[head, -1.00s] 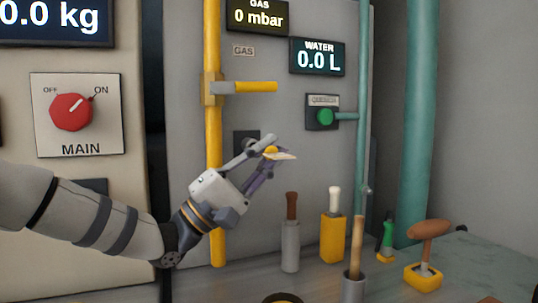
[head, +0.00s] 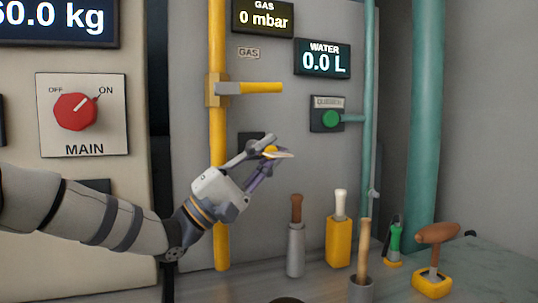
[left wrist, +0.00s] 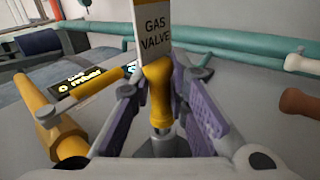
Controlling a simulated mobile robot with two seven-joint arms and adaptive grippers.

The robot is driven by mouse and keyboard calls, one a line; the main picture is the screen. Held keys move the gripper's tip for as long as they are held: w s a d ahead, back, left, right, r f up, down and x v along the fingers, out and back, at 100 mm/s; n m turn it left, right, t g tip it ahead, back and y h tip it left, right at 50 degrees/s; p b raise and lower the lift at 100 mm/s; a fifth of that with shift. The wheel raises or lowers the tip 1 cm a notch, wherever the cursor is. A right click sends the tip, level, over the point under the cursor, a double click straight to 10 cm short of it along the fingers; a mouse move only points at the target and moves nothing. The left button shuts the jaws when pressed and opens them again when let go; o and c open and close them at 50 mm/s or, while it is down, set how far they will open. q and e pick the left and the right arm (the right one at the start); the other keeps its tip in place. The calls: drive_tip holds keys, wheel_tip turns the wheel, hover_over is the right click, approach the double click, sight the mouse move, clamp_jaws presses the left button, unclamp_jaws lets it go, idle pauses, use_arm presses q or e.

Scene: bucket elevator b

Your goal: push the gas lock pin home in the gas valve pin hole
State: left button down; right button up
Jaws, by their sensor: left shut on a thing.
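The gas lock pin has a yellow grip (left wrist: 158,92) and a white tag reading "GAS VALVE" (left wrist: 154,35). My left gripper (head: 268,148) is shut on it, with the grip between the two fingers in the left wrist view. In the head view, the pin's yellow part and pale tag (head: 285,155) show at the fingertips. The gas valve (head: 216,90) sits on the yellow pipe, its yellow handle (head: 255,88) pointing right. The gripper is below the handle in the picture. I cannot make out the pin hole. My right gripper is not in view.
A dark square plate (head: 252,140) is on the panel behind the gripper. A green button box (head: 327,115) and teal pipe (head: 368,120) stand to the right. Several handled tools, including a brown-handled one (head: 296,208), stand in holders on the bench below.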

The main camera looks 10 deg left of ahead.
use_arm(q)
drive_tip(key=shift+w+a, duration=0.3)
drive_tip(key=shift+w, duration=0.15)
drive_tip(key=c, duration=1.5)
unclamp_jaws()
drive_tip(key=shift+o, duration=0.2)
drive_tip(key=v, duration=1.2)
drive_tip(key=shift+a+r, duration=0.1)
drive_tip(key=shift+c, duration=0.6)
